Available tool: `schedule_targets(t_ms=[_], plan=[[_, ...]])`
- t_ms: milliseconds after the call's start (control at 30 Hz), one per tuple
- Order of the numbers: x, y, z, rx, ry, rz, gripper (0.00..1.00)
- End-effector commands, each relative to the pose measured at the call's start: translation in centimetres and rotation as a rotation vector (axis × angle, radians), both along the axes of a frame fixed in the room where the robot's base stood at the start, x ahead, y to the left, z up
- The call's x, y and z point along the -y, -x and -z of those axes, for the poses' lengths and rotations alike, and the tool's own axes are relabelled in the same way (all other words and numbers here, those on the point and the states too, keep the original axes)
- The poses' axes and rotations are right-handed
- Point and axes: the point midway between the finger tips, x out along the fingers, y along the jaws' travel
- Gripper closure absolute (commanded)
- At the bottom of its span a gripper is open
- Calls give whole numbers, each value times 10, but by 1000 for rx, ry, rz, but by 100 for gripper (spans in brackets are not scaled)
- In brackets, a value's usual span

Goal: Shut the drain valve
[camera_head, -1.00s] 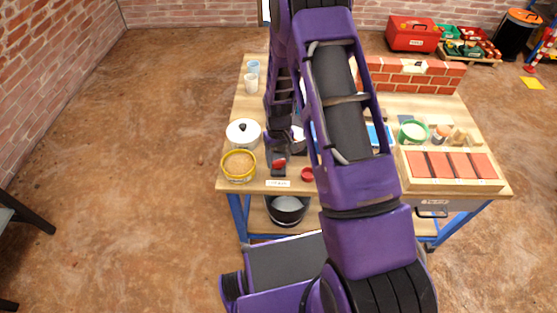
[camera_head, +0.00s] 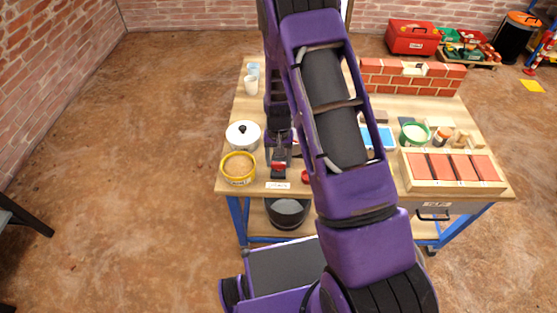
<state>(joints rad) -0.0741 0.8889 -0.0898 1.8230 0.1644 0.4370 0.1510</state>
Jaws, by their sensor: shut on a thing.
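A small dark fitting with a red part (camera_head: 278,167) is at the table's front edge, behind a white label (camera_head: 278,185). It looks like the drain valve, but its lever position is too small to read. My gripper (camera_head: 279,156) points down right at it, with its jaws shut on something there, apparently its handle. The fingertips are small and partly merge with the dark fitting. A second small red part (camera_head: 305,176) is just to the right, partly behind my arm. A dark bucket (camera_head: 287,212) stands below on the lower shelf.
A wooden box of red bricks (camera_head: 452,185), a green tub (camera_head: 413,133) and a brick wall (camera_head: 412,78) are to the right. My arm hides the table's middle.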

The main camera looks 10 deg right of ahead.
Motion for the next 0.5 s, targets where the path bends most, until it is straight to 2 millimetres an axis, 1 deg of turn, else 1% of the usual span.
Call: schedule_targets(t_ms=[233, 267, 400, 433, 500], plan=[[0, -1, -1, 2, -1, 4, 93], [0, -1, -1, 2, -1, 4, 36], [0, -1, -1, 2, 0, 3, 11], [0, -1, 0, 1, -1, 3, 7], [0, -1, 0, 1, -1, 3, 7]])
